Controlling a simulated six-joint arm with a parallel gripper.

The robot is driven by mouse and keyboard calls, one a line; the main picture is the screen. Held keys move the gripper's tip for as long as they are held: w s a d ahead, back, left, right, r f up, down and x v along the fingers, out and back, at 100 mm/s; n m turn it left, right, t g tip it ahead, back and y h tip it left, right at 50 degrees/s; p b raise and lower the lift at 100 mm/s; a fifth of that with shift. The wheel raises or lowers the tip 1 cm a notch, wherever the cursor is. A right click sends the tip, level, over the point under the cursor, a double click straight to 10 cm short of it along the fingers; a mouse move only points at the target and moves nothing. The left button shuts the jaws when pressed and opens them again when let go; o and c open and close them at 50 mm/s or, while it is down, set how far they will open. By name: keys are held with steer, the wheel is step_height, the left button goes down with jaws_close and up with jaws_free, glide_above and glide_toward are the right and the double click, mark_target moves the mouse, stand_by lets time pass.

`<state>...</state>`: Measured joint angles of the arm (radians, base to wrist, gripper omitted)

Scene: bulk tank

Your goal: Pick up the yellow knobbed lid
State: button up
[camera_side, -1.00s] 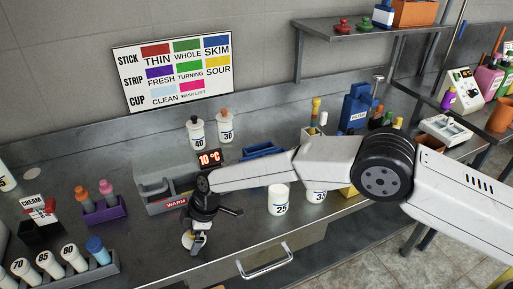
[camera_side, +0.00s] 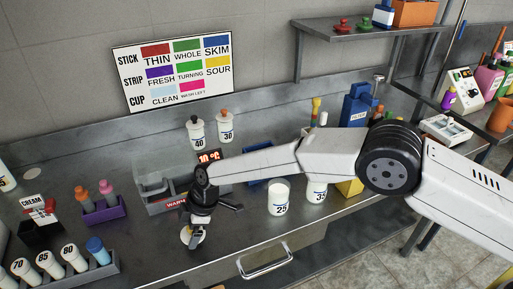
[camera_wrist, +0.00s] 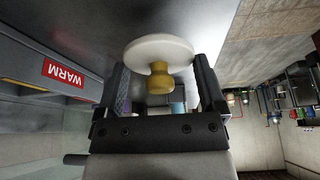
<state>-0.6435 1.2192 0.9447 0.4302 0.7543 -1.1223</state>
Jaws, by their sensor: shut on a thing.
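The yellow knobbed lid (camera_wrist: 158,50) is a pale round disc with a yellow knob (camera_wrist: 160,80). In the wrist view it sits between the two fingers of my gripper (camera_wrist: 162,72), with the knob towards the palm. In the side view my gripper (camera_side: 194,238) points down at the front of the bench, and the lid (camera_side: 186,236) shows as a small pale and yellow patch partly hidden by the fingers. I cannot tell its exact height above the bench.
The grey WARM bath (camera_side: 160,200) stands just behind my gripper. A purple rack (camera_side: 105,213) and a rack of numbered bottles (camera_side: 70,268) are to the left. The white cup marked 25 (camera_side: 279,200) is to the right. Bare bench (camera_side: 150,250) lies left of my gripper.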

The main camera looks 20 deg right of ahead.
steer(key=shift+r, duration=0.65)
steer(key=shift+s+d+r, duration=0.15)
steer(key=shift+s+r, duration=0.05)
steer(key=s+d+r, duration=0.8)
steer(key=s+r, duration=0.1)
steer(key=s, duration=0.2)
steer(key=shift+r, duration=0.1)
steer(key=w+d+r+m+t, duration=0.2)
steer(key=w+d+m, duration=0.3)
steer(key=w+d, duration=0.7)
steer(key=d, duration=0.3)
steer(key=shift+w+r+h, duration=0.15)
steer(key=shift+r+h, duration=0.15)
steer(key=shift+r, duration=0.1)
